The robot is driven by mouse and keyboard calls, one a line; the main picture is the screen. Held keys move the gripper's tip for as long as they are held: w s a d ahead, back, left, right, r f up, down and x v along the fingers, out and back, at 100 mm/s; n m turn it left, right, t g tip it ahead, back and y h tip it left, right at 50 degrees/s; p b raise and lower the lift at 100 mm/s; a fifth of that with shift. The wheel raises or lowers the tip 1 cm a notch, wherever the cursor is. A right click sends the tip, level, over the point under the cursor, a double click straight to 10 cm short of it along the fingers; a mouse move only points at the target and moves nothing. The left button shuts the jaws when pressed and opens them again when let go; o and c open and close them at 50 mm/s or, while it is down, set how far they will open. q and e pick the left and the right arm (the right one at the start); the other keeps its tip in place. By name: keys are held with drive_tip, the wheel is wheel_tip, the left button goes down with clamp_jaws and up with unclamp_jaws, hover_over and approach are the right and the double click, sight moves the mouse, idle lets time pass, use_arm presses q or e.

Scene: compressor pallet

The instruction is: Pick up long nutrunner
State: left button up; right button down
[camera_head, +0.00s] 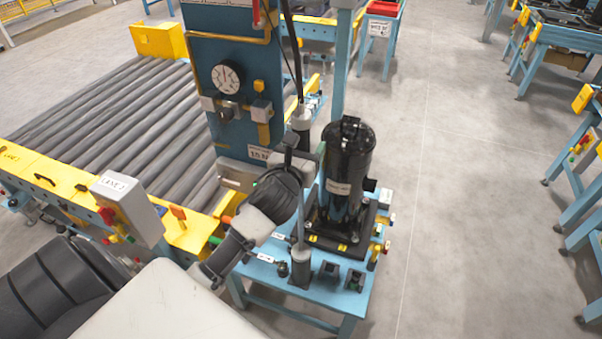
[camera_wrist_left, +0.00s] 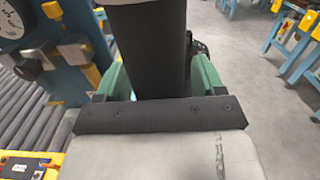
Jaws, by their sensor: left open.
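The long nutrunner (camera_head: 302,120) is a dark and grey upright tool below a hanging black cable. Its thin shaft runs down to a grey cylindrical piece on the blue stand. My left gripper (camera_head: 303,163) is at the tool's upper part and partly hides it. In the left wrist view, the dark tool body (camera_wrist_left: 150,55) stands between the two green fingers of my left gripper (camera_wrist_left: 160,80). The fingers are open, one on each side of it. Whether they touch it cannot be told. My right gripper is not in view.
A black compressor (camera_head: 348,160) stands close right of the tool on the blue stand (camera_head: 325,308). A blue column with a gauge (camera_head: 227,77) rises behind left. A roller conveyor (camera_head: 130,115) lies left.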

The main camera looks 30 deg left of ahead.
use_arm(q)
drive_tip(key=shift+c, duration=0.3)
clamp_jaws()
drive_tip(key=shift+r, duration=0.15)
drive_tip(key=shift+r, duration=0.1)
